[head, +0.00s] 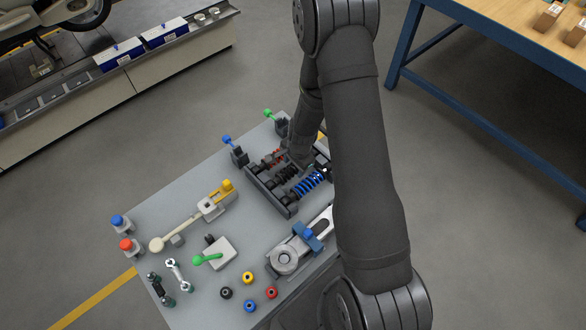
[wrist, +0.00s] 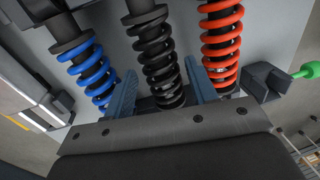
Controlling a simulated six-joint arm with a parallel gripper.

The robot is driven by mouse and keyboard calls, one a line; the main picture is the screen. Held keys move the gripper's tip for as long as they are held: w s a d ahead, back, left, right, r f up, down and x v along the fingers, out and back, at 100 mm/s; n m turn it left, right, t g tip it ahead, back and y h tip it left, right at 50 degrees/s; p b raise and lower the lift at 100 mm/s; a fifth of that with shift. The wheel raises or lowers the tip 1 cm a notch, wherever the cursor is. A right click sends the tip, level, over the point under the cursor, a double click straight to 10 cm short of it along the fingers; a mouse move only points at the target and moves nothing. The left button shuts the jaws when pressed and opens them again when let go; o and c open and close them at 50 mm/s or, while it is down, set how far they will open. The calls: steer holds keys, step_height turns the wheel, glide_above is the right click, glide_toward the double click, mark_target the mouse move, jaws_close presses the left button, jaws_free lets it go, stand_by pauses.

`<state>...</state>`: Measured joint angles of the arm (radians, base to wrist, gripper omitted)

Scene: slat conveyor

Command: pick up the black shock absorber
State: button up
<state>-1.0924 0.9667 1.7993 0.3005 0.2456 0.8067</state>
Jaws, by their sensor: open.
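The black shock absorber (wrist: 158,60) lies in the middle of a row of three in the wrist view, between a blue one (wrist: 92,72) and a red one (wrist: 221,40). My gripper (wrist: 158,85) is open, with one blue-grey finger on each side of the black spring. I cannot tell whether the fingers touch it. In the head view the black shock absorber (head: 286,172) lies in the dark rack (head: 270,194), partly hidden by my gripper and arm. The blue one (head: 305,186) shows nearer the front, and the red one (head: 275,156) farther back.
The grey table (head: 150,205) also holds a lever with a yellow end (head: 208,207), a green-handled block (head: 218,252), a clamp fixture (head: 290,255), several coloured rings and small wrenches. A green-knobbed post (head: 278,122) and blue-knobbed post (head: 236,152) stand close behind the rack.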

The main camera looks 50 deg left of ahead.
steer(key=shift+a+f, duration=0.2)
steer(key=shift+f, duration=0.75)
steer(key=c, duration=1.1)
steer(key=shift+r, duration=0.1)
